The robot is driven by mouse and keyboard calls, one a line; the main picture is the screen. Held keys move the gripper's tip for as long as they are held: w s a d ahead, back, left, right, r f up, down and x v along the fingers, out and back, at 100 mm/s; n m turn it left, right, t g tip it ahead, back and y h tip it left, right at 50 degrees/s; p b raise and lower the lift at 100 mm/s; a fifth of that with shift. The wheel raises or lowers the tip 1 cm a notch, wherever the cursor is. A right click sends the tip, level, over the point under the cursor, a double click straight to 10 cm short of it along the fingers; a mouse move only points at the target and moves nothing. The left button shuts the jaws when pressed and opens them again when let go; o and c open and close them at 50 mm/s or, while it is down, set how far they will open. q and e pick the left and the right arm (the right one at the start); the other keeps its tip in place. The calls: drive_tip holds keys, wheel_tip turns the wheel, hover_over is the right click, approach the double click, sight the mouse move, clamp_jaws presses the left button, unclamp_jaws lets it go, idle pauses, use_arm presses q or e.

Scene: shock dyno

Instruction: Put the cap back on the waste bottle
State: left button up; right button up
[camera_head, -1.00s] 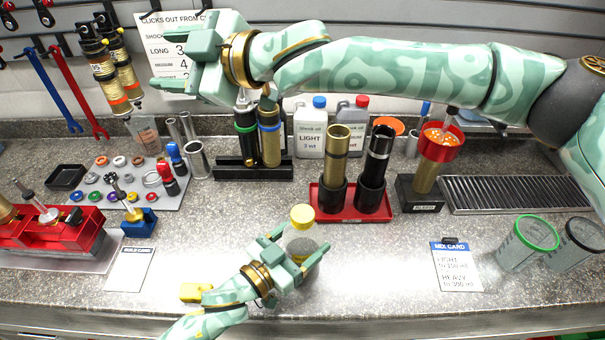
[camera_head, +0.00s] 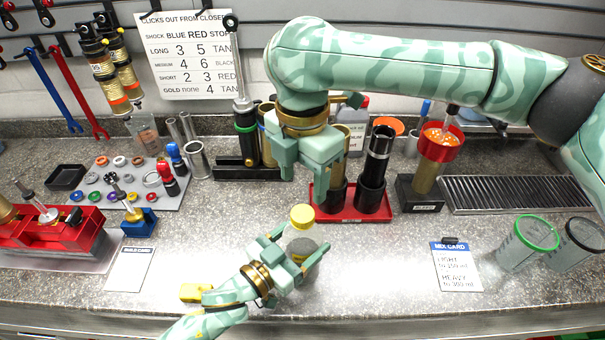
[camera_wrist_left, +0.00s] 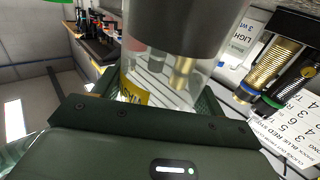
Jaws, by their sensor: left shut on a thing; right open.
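The waste bottle (camera_head: 304,246) is clear with dark contents in its lower part. It stands upright near the front middle of the bench. A round yellow cap (camera_head: 302,216) shows at its top; I cannot tell how firmly it sits. My left gripper (camera_head: 293,259) is shut on the bottle's body from the left front. My right gripper (camera_head: 309,168) is open and empty, pointing down above and behind the yellow cap.
A red tray (camera_head: 352,215) with two shock bodies stands close behind the bottle. A small yellow block (camera_head: 192,292) lies beside my left wrist. The bench between bottle and card is clear.

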sight(302, 213)
drive_tip(key=shift+f, duration=4)
drive_tip(key=c, duration=1)
drive_tip(key=o, duration=1.1)
drive_tip(key=shift+o, duration=0.2)
drive_tip(key=shift+r, duration=0.1)
